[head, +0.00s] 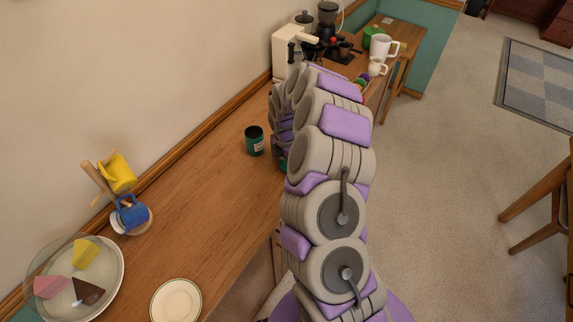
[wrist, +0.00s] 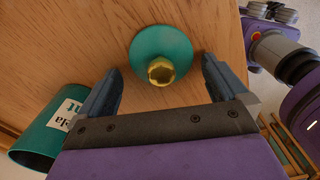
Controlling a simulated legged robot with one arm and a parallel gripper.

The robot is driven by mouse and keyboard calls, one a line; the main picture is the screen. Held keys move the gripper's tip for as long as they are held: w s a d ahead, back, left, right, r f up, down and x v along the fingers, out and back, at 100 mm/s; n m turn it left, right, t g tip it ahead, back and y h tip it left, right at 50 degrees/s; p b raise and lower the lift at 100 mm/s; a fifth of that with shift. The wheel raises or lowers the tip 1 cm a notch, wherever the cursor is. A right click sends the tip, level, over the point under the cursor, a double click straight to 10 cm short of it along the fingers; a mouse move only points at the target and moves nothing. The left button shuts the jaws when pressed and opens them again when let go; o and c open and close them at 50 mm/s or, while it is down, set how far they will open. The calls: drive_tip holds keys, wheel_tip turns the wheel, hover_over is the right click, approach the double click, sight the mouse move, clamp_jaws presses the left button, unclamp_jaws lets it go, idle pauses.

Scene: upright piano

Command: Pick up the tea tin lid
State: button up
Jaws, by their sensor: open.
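The tea tin lid (wrist: 160,45) is a round teal disc with a gold knob (wrist: 161,71) on top. It lies on the wooden counter in the wrist view. My gripper (wrist: 160,82) is open, with its two dark fingers on either side of the knob in the picture and nothing held between them. The teal tea tin (wrist: 45,130) with a white label is at the lower left of the wrist view, outside the left finger. The tin also stands on the counter in the head view (head: 254,140). In the head view my arm mostly hides the lid and the gripper.
A mug tree with yellow (head: 118,173) and blue (head: 131,213) mugs, a glass-covered plate with cake slices (head: 82,254) and an empty white plate (head: 176,300) stand along the counter (head: 205,215). A coffee machine (head: 290,50) and white mugs (head: 383,47) are farther back.

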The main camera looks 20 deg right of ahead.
drive_tip(key=shift+d, duration=1)
drive_tip(key=c, duration=0.6)
drive_tip(key=shift+c, duration=0.9)
drive_tip(key=shift+a, duration=0.2)
drive_tip(key=shift+c, duration=0.8)
drive_tip(key=shift+a, duration=0.6)
drive_tip(key=shift+c, duration=0.8)
